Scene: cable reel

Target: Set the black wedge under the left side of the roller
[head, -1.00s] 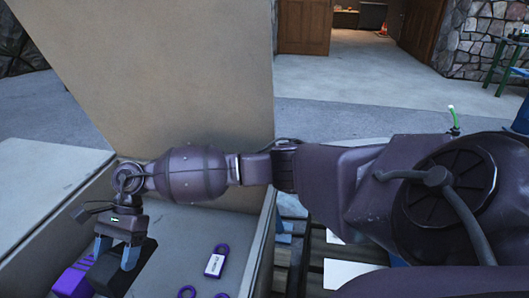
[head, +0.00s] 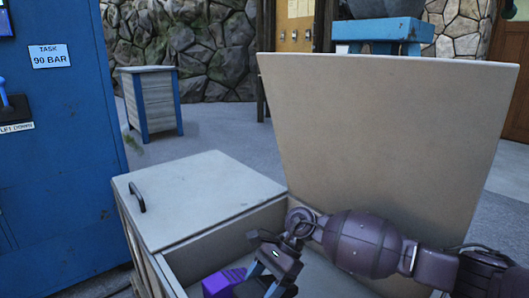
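My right gripper (head: 264,281) reaches down into an open pale crate (head: 185,262) at the bottom of the head view. Its blue fingers stand apart on either side of a black block (head: 250,289), which looks like the black wedge. The block's lower part is cut off by the picture edge, and I cannot tell whether the fingers press on it. A purple stepped block (head: 221,284) lies just left of it in the crate. My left gripper is not in view. I cannot make out the roller in this view.
The crate's raised lid (head: 390,130) stands behind my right arm; a closed lid with a black handle (head: 138,198) covers its left part. A blue cabinet (head: 60,150) marked "90 BAR" stands at left. A grey-blue box (head: 152,102) stands behind on open floor.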

